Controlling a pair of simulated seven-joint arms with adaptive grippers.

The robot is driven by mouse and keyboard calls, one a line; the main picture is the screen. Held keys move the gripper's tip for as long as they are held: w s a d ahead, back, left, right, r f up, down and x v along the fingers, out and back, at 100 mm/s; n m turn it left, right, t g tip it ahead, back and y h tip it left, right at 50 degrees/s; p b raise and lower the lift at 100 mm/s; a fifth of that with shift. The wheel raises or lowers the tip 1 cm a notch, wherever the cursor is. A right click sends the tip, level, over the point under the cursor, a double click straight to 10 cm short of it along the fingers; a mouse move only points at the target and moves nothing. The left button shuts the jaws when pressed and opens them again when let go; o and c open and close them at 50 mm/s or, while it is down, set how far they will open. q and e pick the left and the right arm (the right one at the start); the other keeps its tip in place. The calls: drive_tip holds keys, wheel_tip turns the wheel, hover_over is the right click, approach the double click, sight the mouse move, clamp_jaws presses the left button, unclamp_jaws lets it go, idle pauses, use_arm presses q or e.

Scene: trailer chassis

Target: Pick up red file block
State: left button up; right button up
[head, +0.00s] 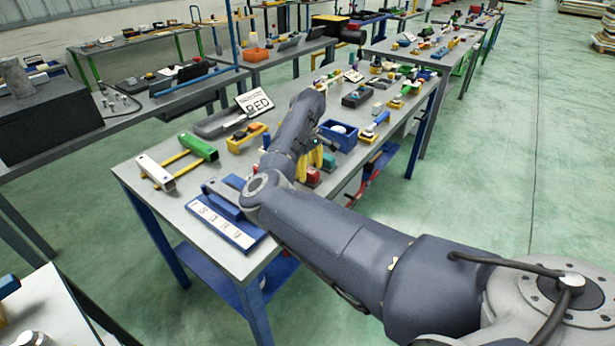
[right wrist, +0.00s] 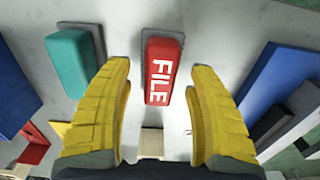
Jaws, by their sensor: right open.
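The red file block (right wrist: 160,72), with white letters reading FILE, lies on the grey table between the fingers in the right wrist view. In the head view it shows partly beside the yellow fingertips (head: 313,176). My right gripper (right wrist: 160,78) is open and points down at the block. Its yellow fingers stand on either side of the block with a gap on each side. I cannot tell how far above the table the fingertips are. My left gripper is not in view.
A teal block (right wrist: 77,62) lies close to the left finger. A blue bin (head: 339,137) stands to the right of the gripper.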

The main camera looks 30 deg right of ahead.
drive_tip(key=shift+f, duration=1.1)
drive_tip(key=shift+c, duration=0.5)
clamp_jaws()
